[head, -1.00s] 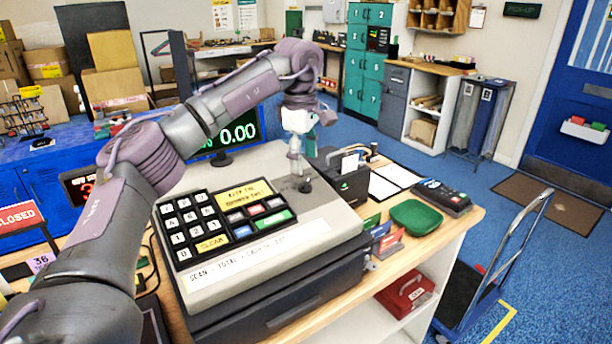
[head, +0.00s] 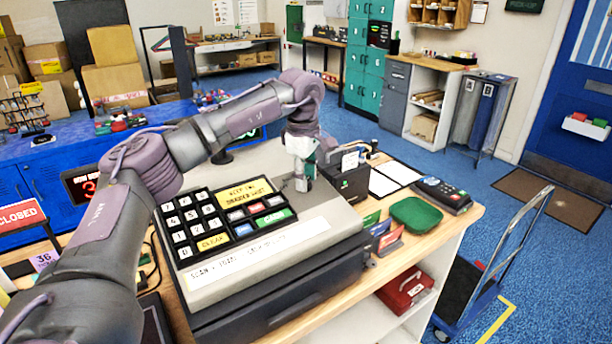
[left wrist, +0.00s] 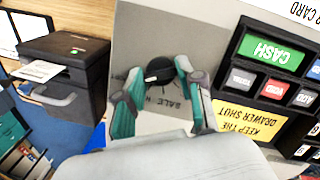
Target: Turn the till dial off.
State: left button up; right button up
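The till (head: 330,225) stands on the counter with its keypad facing me. Its dial (left wrist: 160,70) is a small black knob on the grey top panel, seen in the left wrist view. The printed word SALE is beside it; other lettering is partly hidden by a finger. My left gripper (head: 302,186) is low over the dial, pointing down. In the left wrist view its green and grey fingers (left wrist: 159,72) stand apart, one on each side of the dial, with small gaps seeming to show. In the head view the gripper mostly hides the dial. My right gripper is not in view.
A black printer with a paper slip (head: 350,180) stands just right of the gripper. A card terminal (head: 443,194), a green tray (head: 415,214) and upright cards (head: 388,238) lie along the counter's right side. A hand truck (head: 490,270) stands on the floor.

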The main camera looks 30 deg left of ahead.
pick_arm(q)
jog(key=shift+c, duration=1.3)
